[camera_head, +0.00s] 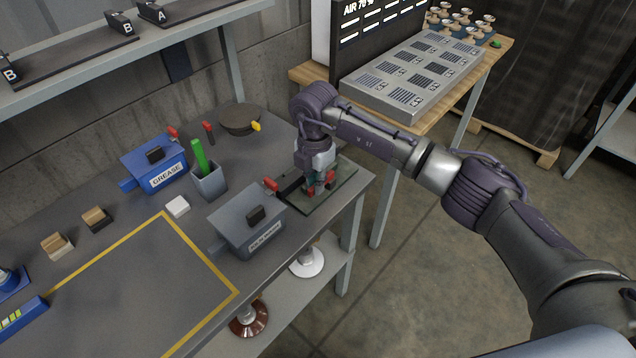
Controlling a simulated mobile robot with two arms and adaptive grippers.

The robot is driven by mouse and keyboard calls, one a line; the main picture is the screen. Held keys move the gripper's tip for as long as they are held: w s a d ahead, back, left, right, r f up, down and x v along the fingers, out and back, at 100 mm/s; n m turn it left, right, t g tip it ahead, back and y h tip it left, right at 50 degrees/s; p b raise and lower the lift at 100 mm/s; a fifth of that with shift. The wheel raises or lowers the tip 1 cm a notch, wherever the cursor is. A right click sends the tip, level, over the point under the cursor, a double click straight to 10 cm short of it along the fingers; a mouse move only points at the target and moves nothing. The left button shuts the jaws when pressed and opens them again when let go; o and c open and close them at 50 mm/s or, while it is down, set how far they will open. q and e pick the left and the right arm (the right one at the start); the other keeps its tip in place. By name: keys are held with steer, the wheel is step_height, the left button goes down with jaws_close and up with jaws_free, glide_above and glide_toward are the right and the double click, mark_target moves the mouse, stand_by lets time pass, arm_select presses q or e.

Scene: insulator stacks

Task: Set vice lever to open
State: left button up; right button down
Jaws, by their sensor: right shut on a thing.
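The vice (339,190) is a dark plate with a low green and dark mechanism, at the right end of the grey workbench. My right gripper (319,189) points down over it, fingers low at the mechanism, with small red parts on either side. It is shut on part of the vice, seemingly its lever. The fingers hide most of the lever, so its exact position cannot be told. My left gripper is not in view.
A grey lidded box (246,222) stands close left of the vice, with a red knob (270,184) at its back corner. A blue grease box (155,164), a cup with a green item (207,181) and a round dark dish (239,120) stand farther back. The yellow-outlined area (130,285) is clear.

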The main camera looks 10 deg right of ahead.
steer(key=shift+w+r, duration=0.1)
steer(key=shift+w, duration=0.05)
stand_by(0.4)
steer(key=c, duration=1.2)
jaws_free()
step_height(320, 180, up, 12)
steer(key=shift+a, duration=0.1)
